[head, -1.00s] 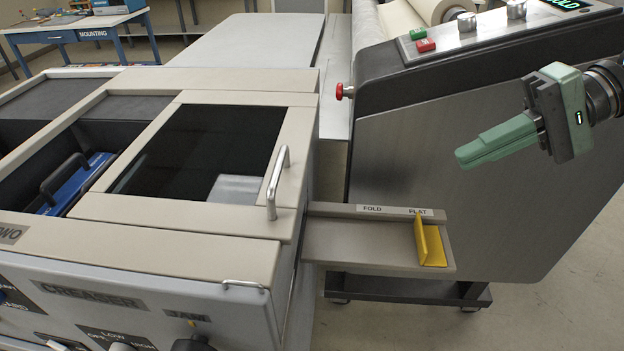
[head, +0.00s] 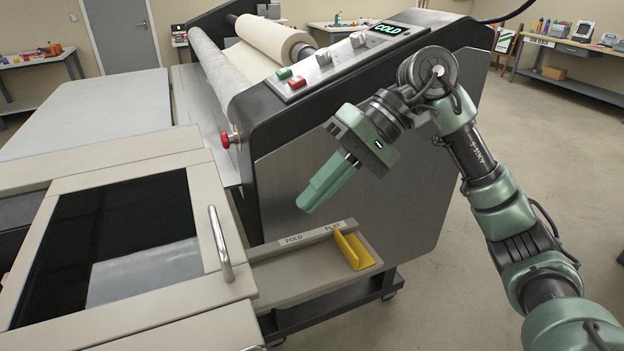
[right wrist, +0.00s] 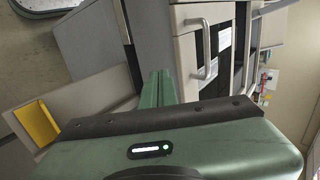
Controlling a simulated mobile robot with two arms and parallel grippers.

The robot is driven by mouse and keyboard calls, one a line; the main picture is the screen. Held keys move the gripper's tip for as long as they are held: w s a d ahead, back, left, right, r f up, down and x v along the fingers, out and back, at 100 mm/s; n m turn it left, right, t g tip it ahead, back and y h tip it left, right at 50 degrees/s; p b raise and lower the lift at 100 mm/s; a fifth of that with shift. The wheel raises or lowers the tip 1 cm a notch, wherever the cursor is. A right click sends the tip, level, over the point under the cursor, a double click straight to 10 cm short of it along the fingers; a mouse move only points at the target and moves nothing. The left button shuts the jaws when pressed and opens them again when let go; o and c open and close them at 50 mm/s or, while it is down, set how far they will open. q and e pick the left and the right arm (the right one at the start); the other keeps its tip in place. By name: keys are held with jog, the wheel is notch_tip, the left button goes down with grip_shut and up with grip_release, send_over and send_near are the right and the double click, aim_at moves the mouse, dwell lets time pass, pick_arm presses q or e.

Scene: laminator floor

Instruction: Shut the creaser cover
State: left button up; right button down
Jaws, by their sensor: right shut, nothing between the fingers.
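The creaser cover (head: 196,225), a beige frame around a dark window, lies flat and looks level with the top of the creaser at the left of the head view. A silver bar handle (head: 221,243) stands on its right edge; this handle also shows in the right wrist view (right wrist: 206,50). My right gripper (head: 311,200) is shut and empty. It hangs in the air to the right of the handle, above the side tray and apart from the cover. The gripper's green fingers show in the right wrist view (right wrist: 158,90). My left gripper is not in view.
A side tray (head: 283,277) with a yellow stop (head: 353,251) at its FLAT end juts from the creaser below the gripper. The laminator (head: 300,150) with a red knob (head: 227,140) stands close behind. Open floor (head: 460,270) lies to the right.

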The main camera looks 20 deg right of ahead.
jog(key=a+f+p, duration=0.3)
jog(key=a+p, duration=0.1)
jog(key=a, duration=0.4)
jog(key=shift+a+f, duration=0.3)
jog(key=shift+f, duration=0.1)
